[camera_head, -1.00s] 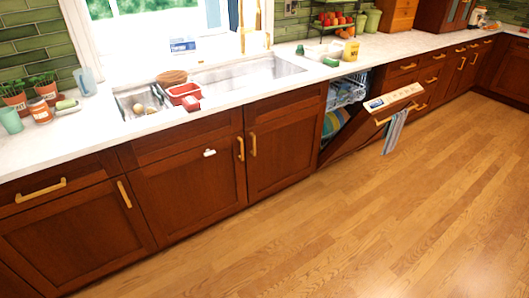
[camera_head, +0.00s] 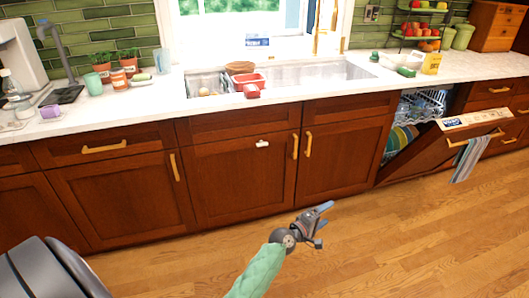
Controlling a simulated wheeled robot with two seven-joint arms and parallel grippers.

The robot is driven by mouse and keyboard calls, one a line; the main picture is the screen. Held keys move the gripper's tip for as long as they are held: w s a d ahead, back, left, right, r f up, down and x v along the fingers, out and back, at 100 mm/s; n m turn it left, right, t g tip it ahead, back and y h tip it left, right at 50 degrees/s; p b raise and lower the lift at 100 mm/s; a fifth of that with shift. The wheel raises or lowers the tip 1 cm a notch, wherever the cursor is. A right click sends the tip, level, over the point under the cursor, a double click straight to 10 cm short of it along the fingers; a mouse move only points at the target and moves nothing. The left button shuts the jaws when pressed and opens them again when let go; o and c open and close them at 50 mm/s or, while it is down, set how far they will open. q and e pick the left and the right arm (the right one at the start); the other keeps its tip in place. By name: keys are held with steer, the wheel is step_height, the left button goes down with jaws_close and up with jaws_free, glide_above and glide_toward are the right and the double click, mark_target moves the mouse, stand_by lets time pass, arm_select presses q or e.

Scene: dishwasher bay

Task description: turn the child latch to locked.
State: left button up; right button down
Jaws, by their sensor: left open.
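The child latch (camera_head: 262,143) is a small white piece on the upper part of a dark wood cabinet door (camera_head: 236,182) under the sink. It is too small to tell which way it is turned. My left gripper (camera_head: 322,225) is open and empty, low in front of the cabinets and over the floor. It is below and to the right of the latch, well apart from it. My right gripper is not in view.
The dishwasher door (camera_head: 450,150) hangs partly open at the right, with a towel (camera_head: 470,158) over its handle. Brass handles (camera_head: 295,146) stick out near the latch. The wood floor (camera_head: 400,250) in front is clear.

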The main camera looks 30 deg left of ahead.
arm_select(q)
steer(key=w+a+r+n+t+y+b, duration=0.2)
steer(key=w+a+n+t+y, duration=0.15)
steer(key=w+a+n, duration=0.5)
steer(key=n+g+y+b, duration=0.5)
steer(key=n+g+y, duration=0.3)
steer(key=n+y, duration=1.25)
glide_toward(263, 145)
step_height(263, 145, up, 3)
steer(key=a+n+h, duration=0.2)
steer(key=n+h, duration=0.2)
steer(key=shift+x, duration=3.75)
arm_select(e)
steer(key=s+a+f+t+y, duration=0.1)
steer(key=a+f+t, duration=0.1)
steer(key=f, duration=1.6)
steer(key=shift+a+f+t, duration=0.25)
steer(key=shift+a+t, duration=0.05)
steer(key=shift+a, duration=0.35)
arm_select(q)
steer(key=c, duration=1)
